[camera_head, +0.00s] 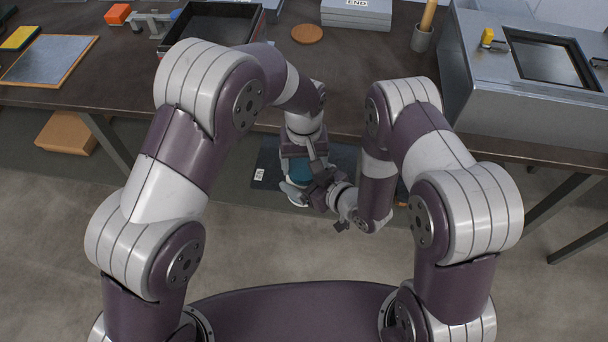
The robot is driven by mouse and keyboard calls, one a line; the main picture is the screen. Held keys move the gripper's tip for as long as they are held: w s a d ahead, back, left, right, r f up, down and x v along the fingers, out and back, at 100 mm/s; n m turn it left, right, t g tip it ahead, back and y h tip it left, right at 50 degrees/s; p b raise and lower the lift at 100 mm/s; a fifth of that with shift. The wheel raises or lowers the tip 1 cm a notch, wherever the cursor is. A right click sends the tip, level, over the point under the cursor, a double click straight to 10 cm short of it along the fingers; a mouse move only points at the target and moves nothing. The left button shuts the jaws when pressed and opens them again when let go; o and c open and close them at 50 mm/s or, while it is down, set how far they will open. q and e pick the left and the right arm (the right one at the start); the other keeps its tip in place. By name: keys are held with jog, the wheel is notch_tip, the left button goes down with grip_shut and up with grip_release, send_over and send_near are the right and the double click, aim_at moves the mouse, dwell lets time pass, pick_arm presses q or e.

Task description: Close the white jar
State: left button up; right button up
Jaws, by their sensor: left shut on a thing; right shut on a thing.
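A small white rounded object (292,194), apparently the white jar, shows in part low between my two grippers in the head view. A teal surface (299,169) shows just above it; I cannot tell whether this is a lid or the contents. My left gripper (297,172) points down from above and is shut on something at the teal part. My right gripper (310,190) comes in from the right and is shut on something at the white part. The grippers hide most of the jar, so its opening and any lid's fit are not visible.
A dark table (352,80) runs across the back. It carries a black tray (216,24), a round brown disc (307,34), a grey cup (421,39) with a wooden handle, and a grey machine (470,75) at right. A cardboard box (66,133) lies below at left.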

pick_arm(q)
jog(key=o, duration=1.1)
jog(key=shift+o, duration=0.2)
jog(key=shift+d, duration=0.1)
jog(key=shift+r, duration=2.35)
jog(key=shift+c, duration=0.3)
